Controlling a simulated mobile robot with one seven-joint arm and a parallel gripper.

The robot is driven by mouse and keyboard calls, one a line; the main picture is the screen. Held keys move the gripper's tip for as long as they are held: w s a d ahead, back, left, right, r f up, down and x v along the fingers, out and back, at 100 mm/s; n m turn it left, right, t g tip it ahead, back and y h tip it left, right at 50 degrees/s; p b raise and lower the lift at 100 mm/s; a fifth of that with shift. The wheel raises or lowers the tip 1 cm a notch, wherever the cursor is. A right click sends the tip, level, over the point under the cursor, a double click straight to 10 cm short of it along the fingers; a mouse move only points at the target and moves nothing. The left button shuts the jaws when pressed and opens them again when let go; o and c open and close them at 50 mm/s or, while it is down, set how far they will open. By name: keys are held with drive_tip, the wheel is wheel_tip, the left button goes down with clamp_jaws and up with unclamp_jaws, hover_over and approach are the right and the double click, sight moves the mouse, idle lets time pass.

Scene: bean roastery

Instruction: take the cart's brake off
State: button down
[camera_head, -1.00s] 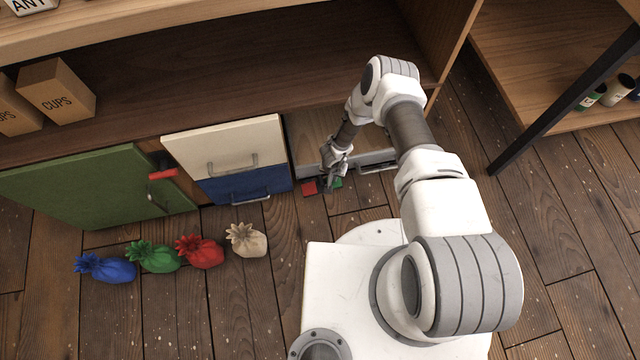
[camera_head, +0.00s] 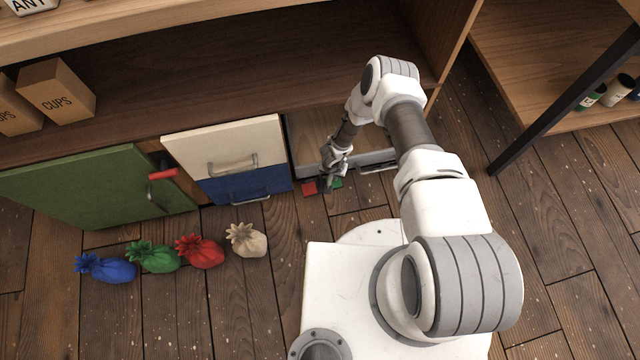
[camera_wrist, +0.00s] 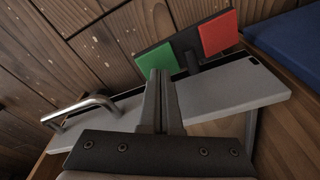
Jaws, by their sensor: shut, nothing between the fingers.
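The cart (camera_head: 304,171) is a low grey-edged unit under the counter; its front rail (camera_wrist: 225,95) crosses the wrist view, with a metal bar handle (camera_wrist: 85,108) at the left. A dark rocker pedal at its front carries a green pad (camera_wrist: 170,70) and a red pad (camera_wrist: 218,33); the red pad (camera_head: 310,188) and green pad (camera_head: 338,183) also show in the head view. My gripper (camera_head: 330,184) is shut and empty, pointing down at the pedal. In the wrist view its fingertips (camera_wrist: 159,74) overlap the green pad's edge; I cannot tell if they touch.
Left of the cart are a cream drawer (camera_head: 225,146), a blue drawer (camera_head: 245,185) and a green door (camera_head: 95,185) with a red catch (camera_head: 162,174). Several coloured sacks, one of them beige (camera_head: 247,241), lie on the floor. A dark table leg (camera_head: 560,105) stands at the right.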

drive_tip(key=shift+f, duration=1.2)
idle(0.5)
drive_tip(key=shift+r+p, duration=2.2)
drive_tip(key=shift+r, duration=1.3)
